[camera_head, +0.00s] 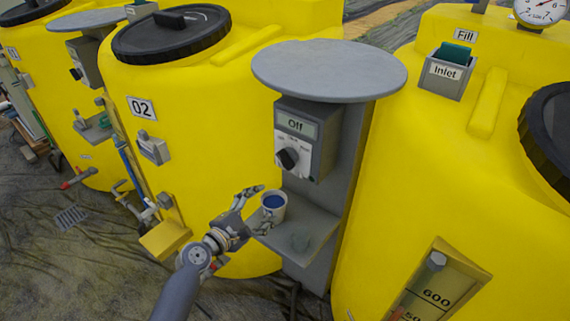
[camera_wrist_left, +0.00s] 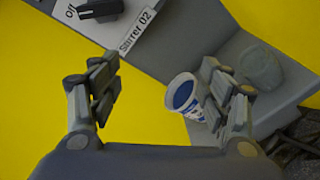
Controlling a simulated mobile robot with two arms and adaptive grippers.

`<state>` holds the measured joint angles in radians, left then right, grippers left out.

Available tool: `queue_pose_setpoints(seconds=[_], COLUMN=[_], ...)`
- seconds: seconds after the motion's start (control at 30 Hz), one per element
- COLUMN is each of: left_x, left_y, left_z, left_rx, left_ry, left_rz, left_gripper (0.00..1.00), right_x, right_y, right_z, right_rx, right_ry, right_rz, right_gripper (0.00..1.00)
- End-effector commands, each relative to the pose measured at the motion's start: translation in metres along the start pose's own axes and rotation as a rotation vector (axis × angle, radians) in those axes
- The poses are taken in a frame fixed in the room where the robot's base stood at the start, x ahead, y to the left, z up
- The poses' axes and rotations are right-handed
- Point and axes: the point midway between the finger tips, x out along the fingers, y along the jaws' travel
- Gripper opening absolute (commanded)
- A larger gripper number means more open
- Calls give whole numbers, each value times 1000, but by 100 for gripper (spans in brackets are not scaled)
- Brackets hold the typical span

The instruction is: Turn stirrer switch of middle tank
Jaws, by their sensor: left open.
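The stirrer switch is a black rotary knob (camera_head: 287,158) on a grey box (camera_head: 307,140) beside the yellow tank marked 02 (camera_head: 141,108). The box display (camera_head: 296,124) reads "Off". In the left wrist view the knob (camera_wrist_left: 99,8) is at the top left, partly cut off, by a label (camera_wrist_left: 137,30) reading "Stirrer 02". My left gripper (camera_head: 259,208) is open and empty, below and left of the knob, apart from it. It also shows in the left wrist view (camera_wrist_left: 160,82), its right finger partly covering a cup. My right gripper is not in view.
A round grey plate (camera_head: 330,68) overhangs the box. Yellow tanks stand on both sides.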

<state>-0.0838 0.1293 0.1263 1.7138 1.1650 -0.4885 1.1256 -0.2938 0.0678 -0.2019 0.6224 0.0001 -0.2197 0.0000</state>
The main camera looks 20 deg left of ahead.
Motion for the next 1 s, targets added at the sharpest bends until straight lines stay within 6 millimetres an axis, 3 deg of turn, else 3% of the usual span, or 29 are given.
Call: queue_pose_setpoints(seconds=[0.03, 0.1, 0.23, 0.37, 0.8, 1.0], left_x=[-2, -6, -9, 2, 76, 92], left_y=[24, 47, 69, 74, 82, 83], left_z=[16, 32, 48, 52, 60, 62], left_rx=[-55, -120, -175, -184, -182, -180], left_ry=[-45, -92, -137, -144, -141, -140], left_rz=[43, 81, 113, 118, 115, 115], left_gripper=[71, 71, 71, 71, 71, 71], right_x=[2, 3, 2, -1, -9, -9], right_y=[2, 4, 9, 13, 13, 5], right_z=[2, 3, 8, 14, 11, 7], right_rx=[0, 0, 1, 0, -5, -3], right_ry=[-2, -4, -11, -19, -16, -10], right_rz=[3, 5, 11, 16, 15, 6], right_gripper=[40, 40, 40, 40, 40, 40])
